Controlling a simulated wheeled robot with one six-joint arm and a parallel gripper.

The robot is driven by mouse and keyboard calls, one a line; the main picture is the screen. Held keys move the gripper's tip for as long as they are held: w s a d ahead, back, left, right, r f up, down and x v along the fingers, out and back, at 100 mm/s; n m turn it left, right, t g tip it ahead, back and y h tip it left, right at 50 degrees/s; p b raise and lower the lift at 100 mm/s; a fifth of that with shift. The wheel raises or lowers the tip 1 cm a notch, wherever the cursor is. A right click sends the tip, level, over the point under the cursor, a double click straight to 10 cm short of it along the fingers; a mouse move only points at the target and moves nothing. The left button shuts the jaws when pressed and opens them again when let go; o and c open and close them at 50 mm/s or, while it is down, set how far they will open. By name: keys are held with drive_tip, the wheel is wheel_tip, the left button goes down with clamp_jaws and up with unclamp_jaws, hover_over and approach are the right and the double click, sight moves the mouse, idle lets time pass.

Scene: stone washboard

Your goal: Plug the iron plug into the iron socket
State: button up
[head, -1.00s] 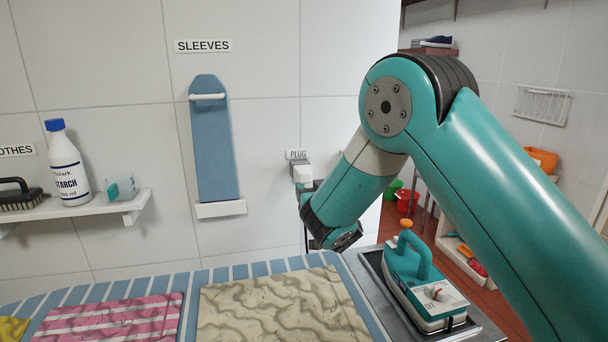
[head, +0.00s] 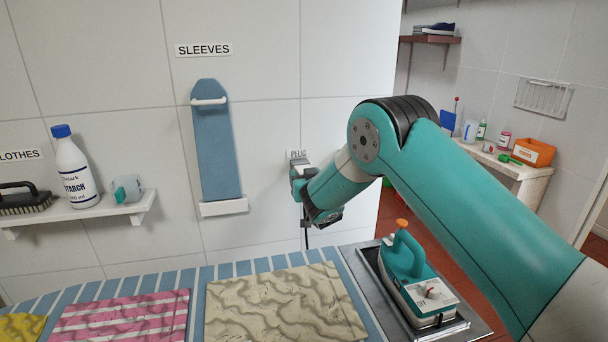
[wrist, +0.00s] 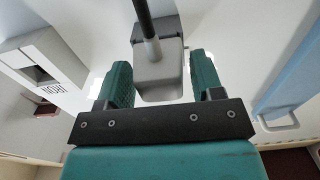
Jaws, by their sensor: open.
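The grey iron plug (wrist: 158,82) with its black cable lies between the two teal fingers of my gripper (wrist: 160,82) in the wrist view. The fingers are open, with a clear gap at the right side of the plug. In the head view my gripper (head: 299,184) is at the wall just below the PLUG label (head: 298,154) and mostly covers the plug. A grey box with a dark recess (wrist: 40,70), apparently the iron socket, is at the left of the wrist view beside an upside-down IRON label (wrist: 52,89). In the head view my arm hides it.
The teal iron (head: 408,272) stands on a metal tray (head: 374,262) below my arm. A striped board with cloths (head: 280,305) fills the front. The blue sleeve board (head: 214,150) hangs to the left on the wall, also seen in the wrist view (wrist: 295,85). A starch bottle (head: 75,175) stands on a shelf.

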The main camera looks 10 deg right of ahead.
drive_tip(key=c, duration=1)
drive_tip(key=s+b, duration=0.5)
drive_tip(key=s, duration=0.1)
drive_tip(key=shift+s+b, duration=0.3)
drive_tip(key=shift+b, duration=0.1)
idle(0.4)
